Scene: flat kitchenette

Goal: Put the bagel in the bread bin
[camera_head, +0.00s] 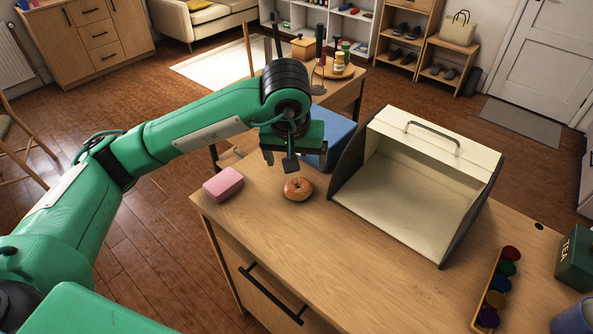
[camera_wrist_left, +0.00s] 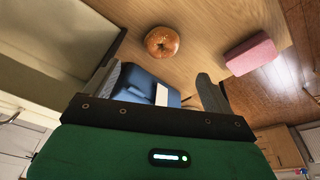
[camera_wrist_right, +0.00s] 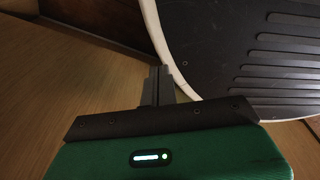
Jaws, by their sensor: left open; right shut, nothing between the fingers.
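The bagel (camera_head: 298,189) lies flat on the wooden counter (camera_head: 310,235), between a pink block and the bread bin. It also shows in the left wrist view (camera_wrist_left: 161,42), at the top centre. The bread bin (camera_head: 400,205) stands open to its right, with its cream inside visible and empty and its handle on top. Part of the bin fills the left of the left wrist view. My left gripper (camera_head: 280,161) is open and empty above the counter, just behind the bagel and apart from it. My right gripper (camera_wrist_right: 157,86) is shut and empty, away from the bagel.
The pink block (camera_head: 224,184) lies left of the bagel. A rack of coloured round lids (camera_head: 490,299) and a green tea tin (camera_head: 577,259) stand at the right. The counter in front of the bagel is clear.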

